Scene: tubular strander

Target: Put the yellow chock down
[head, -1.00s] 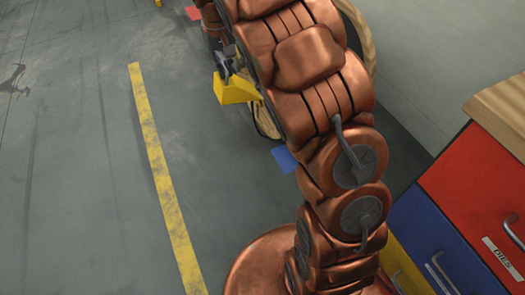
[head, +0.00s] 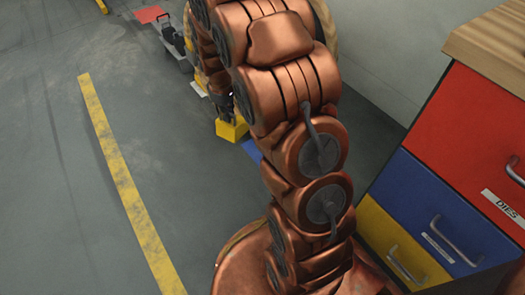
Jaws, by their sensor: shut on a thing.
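The yellow chock (head: 231,130) shows in the head view just left of my copper arm, low near the floor. Its near side is in plain view, and its right part is hidden by the arm. My gripper (head: 226,112) is dark, mostly hidden behind the arm, and shut on the chock from above. A blue patch (head: 251,150) lies on the floor just right of and nearer than the chock. I cannot tell whether the chock touches the floor.
A drawer cabinet (head: 440,180) with red, blue and yellow fronts and a wooden top stands at the right. A yellow line (head: 125,185) runs along the floor at the left. A red plate (head: 149,14) lies at the back. The left floor is clear.

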